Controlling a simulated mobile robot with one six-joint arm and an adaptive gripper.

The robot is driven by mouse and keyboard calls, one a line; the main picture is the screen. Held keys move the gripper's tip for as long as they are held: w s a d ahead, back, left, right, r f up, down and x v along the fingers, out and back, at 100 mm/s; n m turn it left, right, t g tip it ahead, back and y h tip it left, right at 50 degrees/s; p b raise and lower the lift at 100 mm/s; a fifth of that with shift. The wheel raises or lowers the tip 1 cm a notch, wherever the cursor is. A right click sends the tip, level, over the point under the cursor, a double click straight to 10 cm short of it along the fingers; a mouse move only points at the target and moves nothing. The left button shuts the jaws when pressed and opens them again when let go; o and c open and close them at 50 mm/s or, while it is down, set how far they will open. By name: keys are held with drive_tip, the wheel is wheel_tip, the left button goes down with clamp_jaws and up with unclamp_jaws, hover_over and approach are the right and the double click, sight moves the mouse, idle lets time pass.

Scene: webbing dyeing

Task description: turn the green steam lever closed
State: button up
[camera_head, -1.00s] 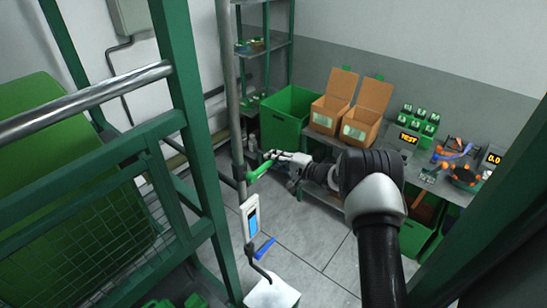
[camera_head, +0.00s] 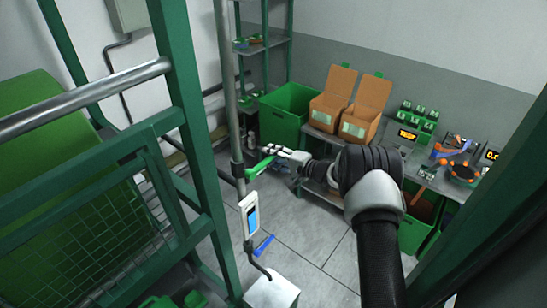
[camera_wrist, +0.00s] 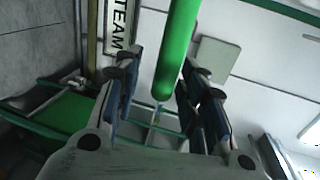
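The green steam lever (camera_head: 258,168) sticks out to the right from a collar on the grey vertical pipe (camera_head: 231,110) in the head view. My gripper (camera_head: 268,150) is at the lever's outer end, just above it in the picture. In the wrist view the green lever (camera_wrist: 177,45) runs down from the top edge, and its rounded end lies between the two dark fingers of my gripper (camera_wrist: 158,85). The fingers are apart, with a visible gap on the left side of the lever. Contact on the right side cannot be told. A "STEAM" label (camera_wrist: 119,25) shows beside the lever.
A green frame post (camera_head: 190,110) and mesh cage stand close on the left. A white and blue device (camera_head: 249,214) is on the pipe below the lever. Behind stand a green bin (camera_head: 284,118), two cardboard boxes (camera_head: 358,125) and a bench.

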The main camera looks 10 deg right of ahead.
drive_tip(key=v, duration=1.2)
idle(0.3)
